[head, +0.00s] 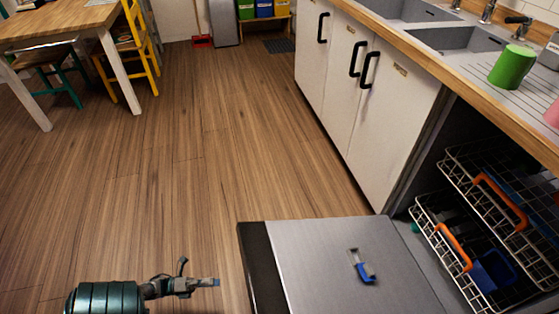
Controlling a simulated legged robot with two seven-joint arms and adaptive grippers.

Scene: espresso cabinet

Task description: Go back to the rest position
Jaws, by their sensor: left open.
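My left gripper (198,275) is at the bottom left of the head view, with my dark teal arm coming in behind it. Its fingers are apart and hold nothing. It is over the wooden floor, to the left of the lowered dishwasher door (330,262) and apart from it in the picture. My right gripper is not in view.
The dishwasher at the right is open; its lower rack (437,232) and upper rack (470,190) show. A green cup (512,67) stands upside down by the sink (455,40). A table (60,22) and chairs are at the upper left. The middle floor is clear.

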